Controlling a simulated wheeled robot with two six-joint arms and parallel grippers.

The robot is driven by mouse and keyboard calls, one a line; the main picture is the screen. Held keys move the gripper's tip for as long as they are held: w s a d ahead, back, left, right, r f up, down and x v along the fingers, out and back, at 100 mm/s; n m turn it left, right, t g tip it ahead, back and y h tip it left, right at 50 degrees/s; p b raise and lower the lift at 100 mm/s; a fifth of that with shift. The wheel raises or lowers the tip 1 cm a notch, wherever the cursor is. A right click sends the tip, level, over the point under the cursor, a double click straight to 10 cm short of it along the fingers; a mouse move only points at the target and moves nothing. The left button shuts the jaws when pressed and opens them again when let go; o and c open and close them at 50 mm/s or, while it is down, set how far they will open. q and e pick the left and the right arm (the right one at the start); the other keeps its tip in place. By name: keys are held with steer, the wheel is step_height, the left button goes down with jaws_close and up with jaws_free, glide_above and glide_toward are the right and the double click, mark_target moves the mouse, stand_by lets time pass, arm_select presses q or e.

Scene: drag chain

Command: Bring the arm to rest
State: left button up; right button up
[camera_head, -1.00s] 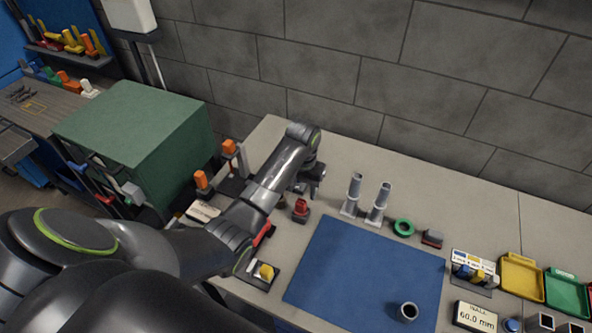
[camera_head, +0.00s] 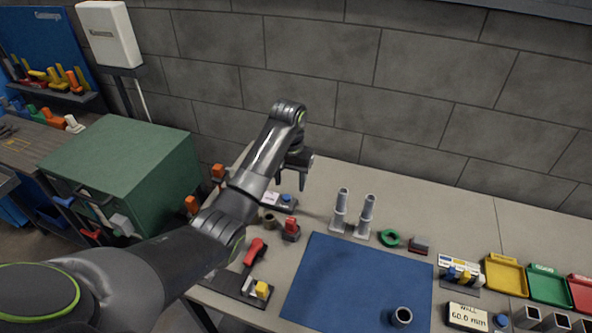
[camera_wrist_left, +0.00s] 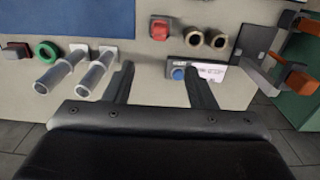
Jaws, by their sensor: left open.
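My left arm comes in from the left in the head view, and its gripper (camera_head: 301,173) hangs above the back left part of the table (camera_head: 420,196). In the left wrist view the two fingers of this gripper (camera_wrist_left: 158,85) stand apart, with nothing between them. Below it lies a small device with a blue button (camera_wrist_left: 179,73) and a white label. My right gripper does not show in either view.
Yellow (camera_head: 505,275) and green trays (camera_head: 549,287) stand at the right. A green cabinet (camera_head: 125,170) is left of the table. The grey wall rises behind.

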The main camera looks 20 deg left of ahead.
arm_select(q)
steer(key=s+a+f+t, duration=0.1)
steer(key=s+a+f, duration=0.1)
steer(key=s+f, duration=0.55)
steer(key=s+a+f+t, duration=0.15)
steer(key=s+f, duration=0.35)
steer(key=s, duration=0.6)
steer(key=s+a+r+t+y, duration=0.1)
steer(key=s, duration=0.9)
steer(key=s+a+r+y, duration=0.1)
steer(key=s+r, duration=0.1)
steer(key=s, duration=0.8)
step_height(320, 180, down, 32)
steer(key=a+g+b, duration=0.1)
steer(key=a+b, duration=0.1)
steer(key=b, duration=0.6)
steer(key=s+f+b, duration=0.3)
steer(key=s+f, duration=0.4)
steer(key=f, duration=0.4)
steer(key=s+d+f+g+h+b, duration=0.1)
steer(key=s+f+b, duration=0.2)
steer(key=s+f, duration=0.5)
step_height(320, 180, down, 3)
steer(key=shift+d+f, duration=0.2)
steer(key=shift+d, duration=0.1)
